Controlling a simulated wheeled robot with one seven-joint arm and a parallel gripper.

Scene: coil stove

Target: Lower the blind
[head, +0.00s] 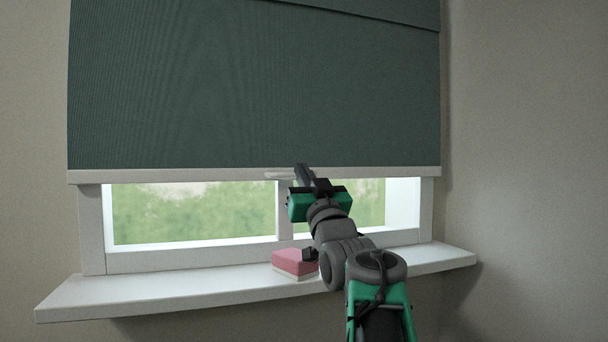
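A dark green blind (250,85) hangs over the upper part of a window. Its pale bottom bar (180,175) is above the sill, and a strip of glass shows below it. A small pale tab (279,175) sits at the middle of the bottom bar. My gripper (301,170) reaches up from the lower right, with its fingertips at the bar just right of the tab. I cannot tell whether the fingers are open or shut, or whether they touch the tab. My gripper hides part of the bar and the window frame.
A white sill (150,297) juts out below the window (190,212). A pink and white block, like a sponge (294,262), lies on the sill beside my arm. The left part of the sill is clear. A bare wall (530,150) stands at the right.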

